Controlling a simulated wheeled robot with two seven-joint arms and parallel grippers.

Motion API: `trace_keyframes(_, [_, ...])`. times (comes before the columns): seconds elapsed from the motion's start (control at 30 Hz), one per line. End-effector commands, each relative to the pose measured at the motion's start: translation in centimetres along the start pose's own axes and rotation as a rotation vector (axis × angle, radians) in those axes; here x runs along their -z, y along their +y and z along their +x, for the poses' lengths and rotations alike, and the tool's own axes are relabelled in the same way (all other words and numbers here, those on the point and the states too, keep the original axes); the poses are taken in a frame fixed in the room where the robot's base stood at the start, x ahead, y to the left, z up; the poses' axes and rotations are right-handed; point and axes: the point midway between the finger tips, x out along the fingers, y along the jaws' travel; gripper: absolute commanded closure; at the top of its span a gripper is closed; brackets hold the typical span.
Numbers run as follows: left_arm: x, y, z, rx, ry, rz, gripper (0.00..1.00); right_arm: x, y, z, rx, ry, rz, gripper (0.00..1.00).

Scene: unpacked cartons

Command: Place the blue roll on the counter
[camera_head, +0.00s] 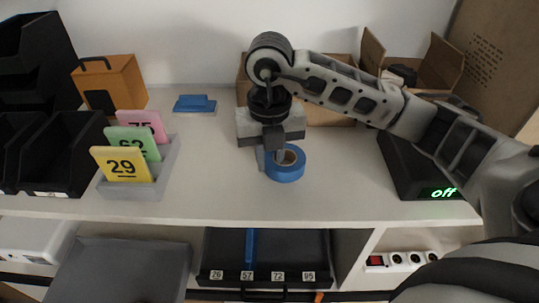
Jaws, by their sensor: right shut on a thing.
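The blue roll (285,174) is a ring of blue tape with a brown core, at the middle of the white counter (220,197). My right gripper (274,160) points down over it and is shut on its near-left rim. The roll appears to be at or just above the counter; I cannot tell whether it touches. The gripper body hides part of the roll's back. My left gripper is not in view.
A grey holder (165,175) with number cards and black bins (62,150) stand left. An orange box (110,85) and a blue item (195,103) are behind. A black device (415,165) reading "off" and open cartons (440,65) are right. Counter around the roll is clear.

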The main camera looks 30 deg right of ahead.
Motion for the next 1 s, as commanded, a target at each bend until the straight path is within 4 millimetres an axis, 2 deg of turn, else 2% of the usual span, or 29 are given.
trace_keyframes(0.1, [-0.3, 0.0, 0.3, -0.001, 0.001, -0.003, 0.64, 0.0, 0.0, 0.5, 0.000, 0.000, 0.000, 1.00])
trace_keyframes(0.13, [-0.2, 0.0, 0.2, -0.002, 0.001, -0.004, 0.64, 0.0, 0.0, 0.3, 0.000, 0.000, 0.001, 0.76])
trace_keyframes(0.2, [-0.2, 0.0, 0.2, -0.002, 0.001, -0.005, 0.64, 0.0, 0.0, 0.3, 0.000, 0.000, 0.001, 0.59])
trace_keyframes(0.47, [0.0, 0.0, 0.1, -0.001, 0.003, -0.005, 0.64, 0.0, 0.0, 0.2, 0.000, 0.000, 0.001, 0.59])
trace_keyframes(0.6, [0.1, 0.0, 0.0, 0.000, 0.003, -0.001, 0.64, -0.1, 0.0, -0.6, -0.001, -0.002, 0.001, 0.59])
trace_keyframes(0.73, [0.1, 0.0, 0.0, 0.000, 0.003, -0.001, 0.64, -0.1, 0.1, -2.9, -0.002, -0.006, -0.001, 0.59])
trace_keyframes(1.0, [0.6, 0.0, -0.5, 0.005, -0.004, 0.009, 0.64, -0.2, 0.0, -9.0, -0.001, -0.007, 0.002, 0.59])
